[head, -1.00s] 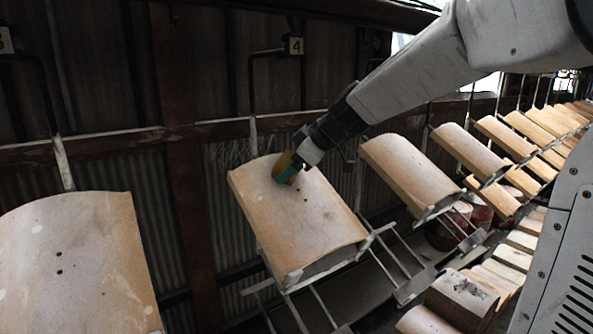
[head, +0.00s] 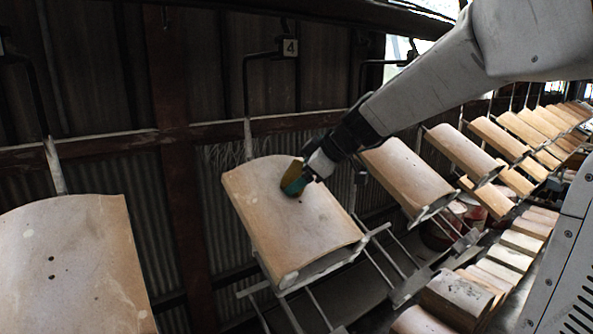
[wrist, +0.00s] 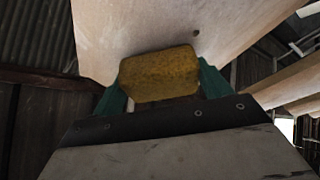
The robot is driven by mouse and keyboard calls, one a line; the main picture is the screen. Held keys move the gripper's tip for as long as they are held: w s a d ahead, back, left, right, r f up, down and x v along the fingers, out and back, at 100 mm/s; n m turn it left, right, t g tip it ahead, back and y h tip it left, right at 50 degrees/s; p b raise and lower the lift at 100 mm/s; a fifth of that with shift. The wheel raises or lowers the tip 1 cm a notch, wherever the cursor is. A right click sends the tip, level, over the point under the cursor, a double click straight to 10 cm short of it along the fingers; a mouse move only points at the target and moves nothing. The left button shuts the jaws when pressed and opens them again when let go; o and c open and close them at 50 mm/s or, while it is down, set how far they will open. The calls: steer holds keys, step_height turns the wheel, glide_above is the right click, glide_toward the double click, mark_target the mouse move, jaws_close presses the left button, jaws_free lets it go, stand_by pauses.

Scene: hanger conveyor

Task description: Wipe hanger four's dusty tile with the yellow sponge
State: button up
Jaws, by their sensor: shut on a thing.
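The number 4 plate (head: 290,47) marks hanger four, and its curved tan tile (head: 290,235) lies tilted on the rack below. Pale patches and a few dark spots show on the tile. My gripper (head: 297,180) is over the tile's upper middle, shut on the yellow sponge (head: 291,172). In the wrist view the sponge (wrist: 158,74) sits between the green fingers of my gripper (wrist: 160,85), against or very near the tile (wrist: 150,25). I cannot tell for certain whether sponge and tile touch.
A large tile (head: 75,265) hangs at the left, and another tile (head: 405,175) is close on the right under my arm. More tiles line the conveyor to the far right. Stacked tiles (head: 460,295) stand low at the right. A horizontal rail (head: 100,147) runs behind.

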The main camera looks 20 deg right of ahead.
mark_target(327, 232)
steer(key=shift+s+d+f, duration=0.15)
steer(key=shift+s+f, duration=0.4)
steer(key=shift+s, duration=0.3)
steer(key=shift+s+d+f, duration=0.15)
steer(key=shift+s+f, duration=0.4)
steer(key=shift+s, duration=0.25)
steer(key=shift+s+d+f, duration=0.3)
steer(key=shift+s+f, duration=0.5)
steer(key=shift+s, duration=0.8)
steer(key=shift+s+d+f, duration=0.35)
steer(key=shift+s+f, duration=0.5)
steer(key=shift+s, duration=0.8)
steer(key=shift+s+d+f, duration=0.3)
steer(key=shift+s+f, duration=0.5)
steer(key=shift+s, duration=0.8)
steer(key=shift+r, duration=0.15)
steer(key=shift+s+d+r, duration=0.1)
steer(key=shift+s+r, duration=0.35)
steer(key=shift+r, duration=0.4)
steer(key=shift+s+d+r, duration=0.1)
steer(key=shift+s+r, duration=0.3)
steer(key=shift+r, duration=0.45)
steer(key=shift+s+d+r, duration=0.1)
steer(key=shift+s+r, duration=0.35)
steer(key=shift+r, duration=0.4)
steer(key=shift+s+d+r, duration=0.1)
steer(key=shift+s+r, duration=0.25)
steer(key=shift+r, duration=0.35)
steer(key=shift+s+r, duration=0.35)
steer(key=shift+r, duration=0.3)
